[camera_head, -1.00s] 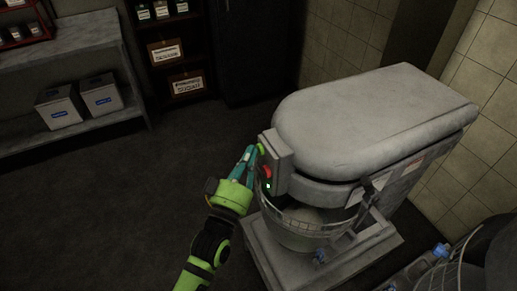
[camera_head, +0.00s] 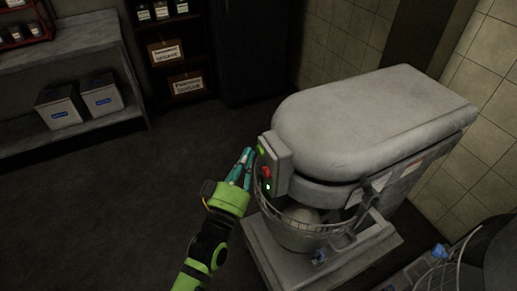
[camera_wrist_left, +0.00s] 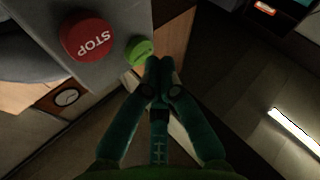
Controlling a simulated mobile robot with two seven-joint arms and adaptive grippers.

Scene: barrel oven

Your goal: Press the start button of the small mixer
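The small mixer (camera_head: 365,125) is a large grey machine with a rounded top and a bowl (camera_head: 300,237) below. A control box on its left side carries a green button (camera_head: 261,150) and a red button (camera_head: 266,172) below it. In the left wrist view the red one (camera_wrist_left: 88,38) reads STOP, and the green one (camera_wrist_left: 141,51) is beside my fingertips. My left gripper (camera_head: 248,153) has its teal fingers together with nothing between them; it also shows in the left wrist view (camera_wrist_left: 161,68). It is just left of the green button, apparently with a small gap. My right gripper is out of view.
A grey shelf unit (camera_head: 75,45) with two white bins stands at the back left, beside a dark rack with labelled boxes (camera_head: 185,84). Open dark floor (camera_head: 130,190) lies left of the mixer. A tiled wall is behind it. A wire-guarded machine (camera_head: 465,265) is at the lower right.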

